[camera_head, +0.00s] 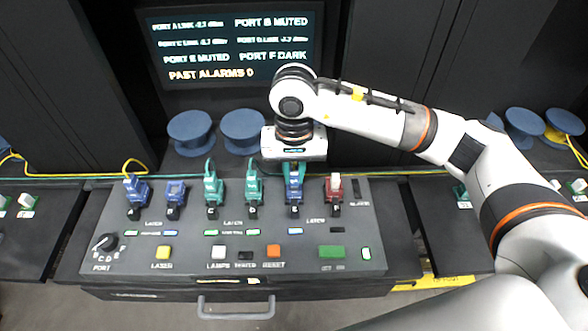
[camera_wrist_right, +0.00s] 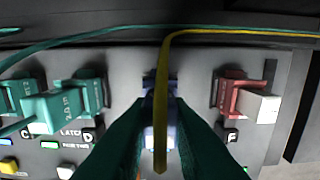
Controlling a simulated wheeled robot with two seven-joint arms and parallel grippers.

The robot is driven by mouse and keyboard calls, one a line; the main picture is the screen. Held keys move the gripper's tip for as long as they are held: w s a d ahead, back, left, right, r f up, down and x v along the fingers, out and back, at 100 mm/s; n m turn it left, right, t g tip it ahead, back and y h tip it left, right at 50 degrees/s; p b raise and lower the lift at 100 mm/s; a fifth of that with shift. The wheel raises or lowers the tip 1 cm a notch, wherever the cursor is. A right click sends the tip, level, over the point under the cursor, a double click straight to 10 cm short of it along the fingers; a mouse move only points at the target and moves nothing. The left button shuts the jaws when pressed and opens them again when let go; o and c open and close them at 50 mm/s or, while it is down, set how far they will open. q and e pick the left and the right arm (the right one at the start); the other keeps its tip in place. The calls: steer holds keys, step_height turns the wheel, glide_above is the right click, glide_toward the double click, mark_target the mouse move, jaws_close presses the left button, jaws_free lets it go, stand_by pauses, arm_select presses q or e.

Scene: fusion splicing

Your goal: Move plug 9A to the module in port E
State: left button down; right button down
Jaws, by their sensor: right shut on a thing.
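My right gripper (camera_head: 293,170) reaches down over port E of the console. In the right wrist view its dark teal fingers (camera_wrist_right: 160,128) are shut on a blue plug (camera_wrist_right: 173,136) with a yellow cable (camera_wrist_right: 162,85) running across it. The plug's label is hidden. The blue module in port E (camera_head: 294,196) is directly below the fingers; I cannot tell whether the plug is seated in it. My left gripper is not in view.
Port A (camera_head: 136,198) holds a blue module and plug; port B (camera_head: 174,198) shows a blue module. Teal plugs stand at C (camera_head: 211,190) and D (camera_head: 252,190). Port F has a red module (camera_head: 335,195) with a white-topped piece. Cables run along the console's back edge. The screen (camera_head: 232,45) reads PORT E MUTED.

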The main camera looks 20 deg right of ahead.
stand_by(0.4)
steer(key=shift+b, duration=0.5)
stand_by(0.3)
steer(key=shift+b, duration=0.5)
stand_by(0.4)
steer(key=shift+b, duration=0.5)
steer(key=shift+f+b, duration=0.5)
steer(key=shift+b, duration=0.1)
